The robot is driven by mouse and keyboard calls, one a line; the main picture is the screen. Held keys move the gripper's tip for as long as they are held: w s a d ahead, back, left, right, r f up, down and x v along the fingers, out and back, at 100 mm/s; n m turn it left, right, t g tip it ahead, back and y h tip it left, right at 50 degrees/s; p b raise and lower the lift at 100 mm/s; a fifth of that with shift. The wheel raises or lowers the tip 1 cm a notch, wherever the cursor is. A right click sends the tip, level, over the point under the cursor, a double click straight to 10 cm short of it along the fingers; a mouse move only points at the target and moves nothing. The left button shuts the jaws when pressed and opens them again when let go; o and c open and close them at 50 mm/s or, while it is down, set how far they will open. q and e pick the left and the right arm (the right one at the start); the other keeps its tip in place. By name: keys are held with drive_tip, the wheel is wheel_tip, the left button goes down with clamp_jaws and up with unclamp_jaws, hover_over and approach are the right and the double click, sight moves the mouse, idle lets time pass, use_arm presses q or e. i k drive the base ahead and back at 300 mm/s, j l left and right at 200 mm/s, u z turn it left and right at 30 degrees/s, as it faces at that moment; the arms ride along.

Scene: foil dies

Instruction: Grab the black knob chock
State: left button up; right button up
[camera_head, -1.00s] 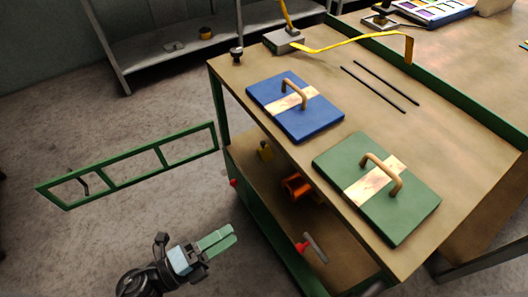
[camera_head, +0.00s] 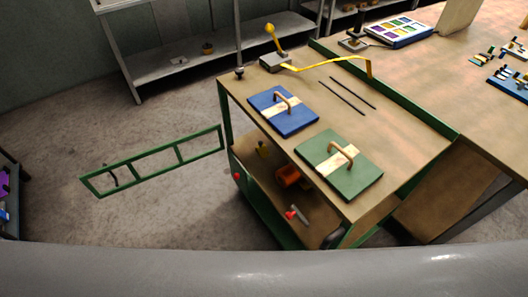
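A small black knob-shaped piece (camera_head: 239,73), which looks like the black knob chock, stands upright at the far left corner of the cart's brown top (camera_head: 405,130). It is beside a grey block (camera_head: 274,62) with a yellow-knobbed lever and is apart from it. Nothing is holding it. Neither of my grippers shows in the view.
Blue (camera_head: 284,119) and green (camera_head: 350,178) boards with handles lie on the cart top. A yellow bent strip (camera_head: 335,63) and two black rods lie behind them. A green frame gate (camera_head: 150,162) juts left from the cart. Open floor (camera_head: 90,125) lies left.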

sight(262, 150)
drive_tip(key=z, duration=1.75)
drive_tip(key=j, duration=0.9)
drive_tip(key=k+j, duration=0.1)
drive_tip(key=j, duration=0.75)
